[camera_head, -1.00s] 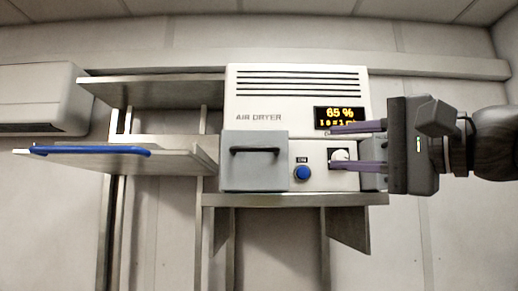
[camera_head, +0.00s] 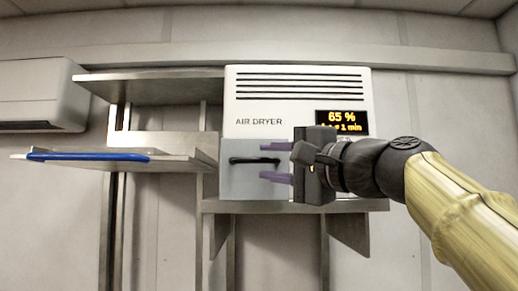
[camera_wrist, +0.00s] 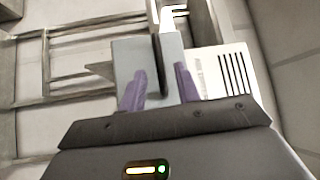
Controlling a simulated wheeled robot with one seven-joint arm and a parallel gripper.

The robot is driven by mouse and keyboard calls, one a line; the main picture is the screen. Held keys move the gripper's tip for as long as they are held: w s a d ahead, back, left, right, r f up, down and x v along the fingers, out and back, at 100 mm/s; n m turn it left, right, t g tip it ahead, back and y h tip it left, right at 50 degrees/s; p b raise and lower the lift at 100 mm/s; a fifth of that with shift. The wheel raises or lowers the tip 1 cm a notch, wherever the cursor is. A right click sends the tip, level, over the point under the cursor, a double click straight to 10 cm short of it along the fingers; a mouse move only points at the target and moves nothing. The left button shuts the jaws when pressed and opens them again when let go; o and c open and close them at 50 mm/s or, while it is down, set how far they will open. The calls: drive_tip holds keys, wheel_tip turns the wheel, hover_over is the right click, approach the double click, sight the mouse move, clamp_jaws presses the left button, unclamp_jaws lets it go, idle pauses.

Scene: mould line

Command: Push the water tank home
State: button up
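The water tank (camera_head: 235,184) is the grey box with a black bar handle (camera_head: 250,160) at the lower left of the white air dryer (camera_head: 245,100). Its front appears to stand a little proud of the panel beside it. My gripper (camera_head: 265,161) comes from the right, its two purple fingers apart, one above and one below the handle's right end. In the wrist view the tank (camera_wrist: 127,55) lies ahead, with the dark handle (camera_wrist: 156,55) between the open fingers (camera_wrist: 160,82). I cannot tell whether the fingers touch the tank.
The dryer's display (camera_head: 341,121) reads 65 %. My gripper hides the blue button and knob. A flap shelf with a blue edge bar (camera_head: 88,156) juts out left of the tank. The dryer rests on a metal shelf (camera_head: 350,205). A white wall unit (camera_head: 40,95) hangs at far left.

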sight(262, 161)
drive_tip(key=shift+p+x, duration=0.6)
drive_tip(key=shift+x, duration=1.3)
drive_tip(key=shift+c, duration=0.2)
clamp_jaws()
